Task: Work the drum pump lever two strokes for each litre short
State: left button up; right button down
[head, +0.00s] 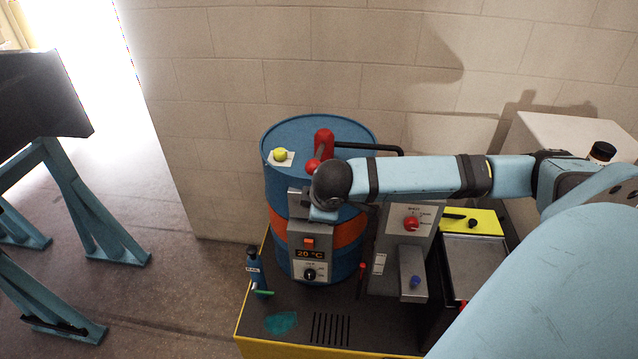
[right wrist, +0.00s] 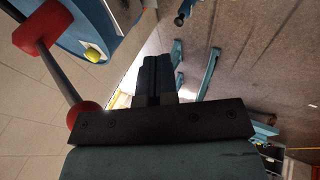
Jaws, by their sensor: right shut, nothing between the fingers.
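A blue drum (head: 284,197) with an orange band stands on a dark, yellow-edged platform. On its lid is a red pump body (head: 324,142), also in the right wrist view (right wrist: 38,30). Its dark lever (right wrist: 60,75) ends in a red ball knob (right wrist: 86,119), which in the head view (head: 312,166) shows just above my right wrist. My right gripper (right wrist: 157,72) is shut and empty, beside the knob and apart from it in the right wrist view. My left gripper is not in view.
A box reading 20 °C (head: 312,262) is on the drum front. A grey panel with a red knob (head: 411,223) and a blue button (head: 415,282) stand right. A blue bottle (head: 254,270) and teal patch (head: 281,322) are on the platform. Blue trestles (head: 95,205) stand left.

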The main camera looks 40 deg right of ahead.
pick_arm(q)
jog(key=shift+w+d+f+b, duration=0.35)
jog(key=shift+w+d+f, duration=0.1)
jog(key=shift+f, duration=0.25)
pick_arm(e)
jog(key=v, duration=0.7)
jog(key=shift+s+a, duration=0.4)
jog(key=shift+a, duration=0.05)
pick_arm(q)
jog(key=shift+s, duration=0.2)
